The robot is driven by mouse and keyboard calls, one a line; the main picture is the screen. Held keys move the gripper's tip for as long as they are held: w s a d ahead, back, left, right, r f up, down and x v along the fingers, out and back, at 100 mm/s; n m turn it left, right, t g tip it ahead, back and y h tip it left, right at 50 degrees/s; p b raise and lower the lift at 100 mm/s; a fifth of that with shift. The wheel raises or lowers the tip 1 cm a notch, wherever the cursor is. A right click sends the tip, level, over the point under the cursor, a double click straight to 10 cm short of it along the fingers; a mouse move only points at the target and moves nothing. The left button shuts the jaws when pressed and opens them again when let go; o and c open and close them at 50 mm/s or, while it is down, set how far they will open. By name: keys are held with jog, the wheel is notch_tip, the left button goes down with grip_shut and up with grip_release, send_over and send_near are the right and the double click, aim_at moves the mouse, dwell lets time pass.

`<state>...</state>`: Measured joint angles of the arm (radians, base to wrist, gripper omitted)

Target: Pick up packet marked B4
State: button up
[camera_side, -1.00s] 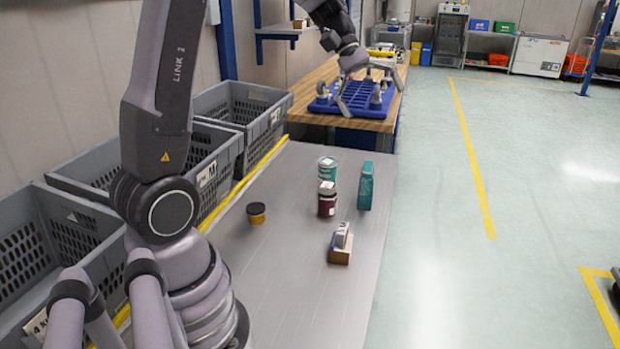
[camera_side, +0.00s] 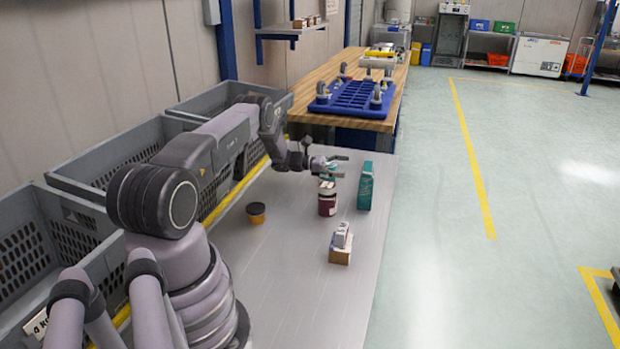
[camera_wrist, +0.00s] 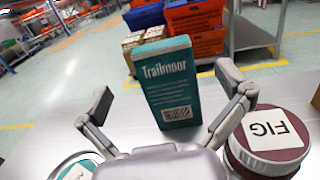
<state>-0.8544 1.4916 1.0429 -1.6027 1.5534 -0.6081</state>
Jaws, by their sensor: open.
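A teal upright packet (camera_side: 365,189) stands on the grey table, and in the wrist view the same packet (camera_wrist: 160,82) reads "Trailmoor" with a square code. No B4 mark is legible on anything. My gripper (camera_side: 336,166) is open and empty, held level above the jars and left of the teal packet. In the wrist view, my gripper's fingers (camera_wrist: 166,92) are spread to either side of the packet's face, with the packet apart beyond them.
A dark red jar (camera_side: 327,205), labelled FIG in the wrist view (camera_wrist: 270,130), stands beside the packet. A teal jar (camera_wrist: 75,172) is partly hidden. Grey crates (camera_side: 82,180) line the left.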

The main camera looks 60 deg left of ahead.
aim_at(368, 166)
jog(key=x, duration=0.6)
jog(key=shift+w+d, duration=0.15)
jog(key=c, duration=1.1)
jog(key=shift+c, duration=0.5)
jog(key=shift+r, duration=0.15)
